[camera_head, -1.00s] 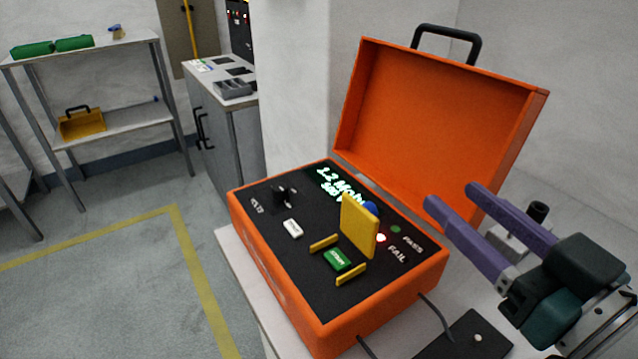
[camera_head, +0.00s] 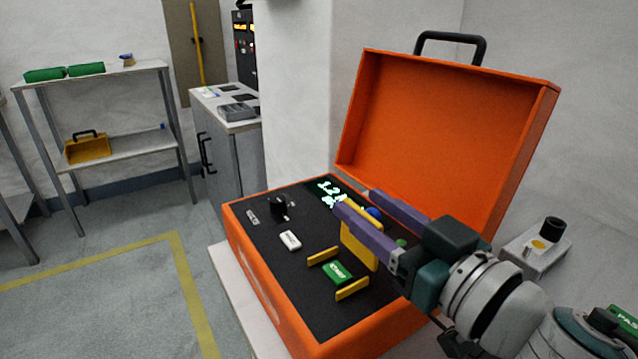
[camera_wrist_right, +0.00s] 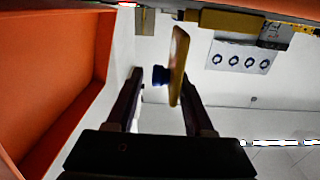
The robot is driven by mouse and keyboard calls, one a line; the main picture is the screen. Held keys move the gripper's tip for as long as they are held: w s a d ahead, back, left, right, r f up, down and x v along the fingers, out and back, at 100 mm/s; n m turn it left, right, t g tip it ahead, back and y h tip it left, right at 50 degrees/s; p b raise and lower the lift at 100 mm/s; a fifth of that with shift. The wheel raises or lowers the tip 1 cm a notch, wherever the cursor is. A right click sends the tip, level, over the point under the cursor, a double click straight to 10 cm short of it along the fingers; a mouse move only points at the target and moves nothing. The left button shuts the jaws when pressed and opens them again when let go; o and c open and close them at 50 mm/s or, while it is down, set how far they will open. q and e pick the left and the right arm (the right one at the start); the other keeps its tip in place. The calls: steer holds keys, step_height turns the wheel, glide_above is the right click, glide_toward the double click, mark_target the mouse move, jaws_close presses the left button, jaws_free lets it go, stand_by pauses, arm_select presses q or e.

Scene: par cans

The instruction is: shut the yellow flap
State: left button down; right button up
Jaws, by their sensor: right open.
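The yellow flap (camera_head: 356,247) stands raised on the black panel of the orange case (camera_head: 262,285), behind the green START button (camera_head: 338,272) and two low yellow side rails. My right gripper (camera_head: 357,199), with purple fingers, is open above the panel at the flap. Its near finger passes in front of the flap and hides part of it. In the right wrist view the flap (camera_wrist_right: 179,65) shows edge-on between the fingers (camera_wrist_right: 162,76), close to the right-hand finger. I cannot tell whether they touch. My left gripper is not in view.
A blue knob (camera_head: 374,213) is just behind the flap. The case's open lid (camera_head: 445,140) rises behind my fingers. A white switch (camera_head: 290,240) and a black knob (camera_head: 279,207) are on the panel's left.

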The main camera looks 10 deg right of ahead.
steer(key=shift+c, duration=0.2)
jaws_close()
